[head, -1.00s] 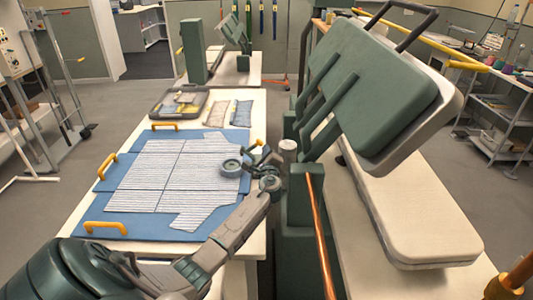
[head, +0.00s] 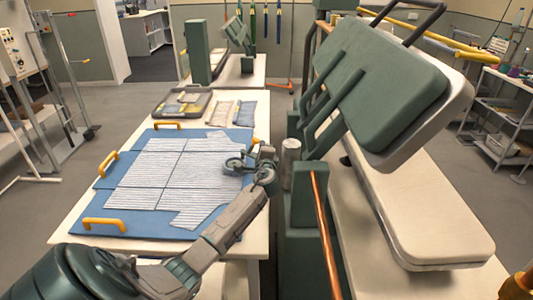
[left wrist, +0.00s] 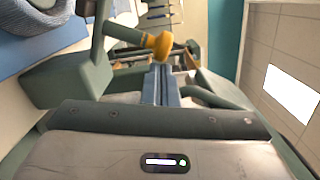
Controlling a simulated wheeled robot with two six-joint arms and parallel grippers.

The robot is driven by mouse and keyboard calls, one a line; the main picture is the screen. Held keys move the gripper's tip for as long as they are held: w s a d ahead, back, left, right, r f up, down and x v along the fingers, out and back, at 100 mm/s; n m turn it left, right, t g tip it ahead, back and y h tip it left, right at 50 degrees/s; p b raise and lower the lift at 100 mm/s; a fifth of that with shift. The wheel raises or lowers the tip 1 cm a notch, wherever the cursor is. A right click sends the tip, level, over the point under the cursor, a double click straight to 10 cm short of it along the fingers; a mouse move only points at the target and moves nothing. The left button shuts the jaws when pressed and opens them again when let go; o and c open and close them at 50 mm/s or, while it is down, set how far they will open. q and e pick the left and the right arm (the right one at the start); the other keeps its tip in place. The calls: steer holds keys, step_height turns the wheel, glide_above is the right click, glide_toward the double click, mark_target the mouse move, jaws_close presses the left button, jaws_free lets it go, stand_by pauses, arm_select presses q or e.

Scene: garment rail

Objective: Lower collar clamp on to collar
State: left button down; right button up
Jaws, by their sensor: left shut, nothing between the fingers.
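A blue board (head: 92,192) on the white table carries a white striped shirt (head: 160,175) laid flat. The collar clamp, with a grey ring (head: 236,166) and a yellow knob (head: 254,142), is at the shirt's right edge. In the left wrist view the yellow knob (left wrist: 158,43) tops a short grey-green lever, and part of the ring (left wrist: 30,20) shows at the upper left. My left gripper (left wrist: 161,70) is shut and empty, its fingertips close beside the knob. Whether they touch cannot be told. The collar under the clamp is mostly hidden. My right gripper is out of view.
A large green and cream press (head: 385,90) stands open to the right, with a copper rod (head: 321,225) and a pale cylinder (head: 291,160) near my left wrist. A grey tray (head: 162,103) and folded packets (head: 221,110) lie at the table's far end.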

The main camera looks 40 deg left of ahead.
arm_select(q)
steer(key=shift+s+a+f+n+b, duration=0.1)
steer(key=shift+s+a+n+b, duration=0.2)
steer(key=shift+n, duration=0.3)
steer(key=shift+s+a+n+b, duration=0.25)
steer(key=shift+n+b, duration=0.1)
steer(key=shift+n, duration=0.25)
steer(key=shift+s+a+b, duration=0.3)
steer(key=shift+a, duration=0.15)
steer(key=shift+s, duration=0.1)
steer(key=shift+f, duration=0.1)
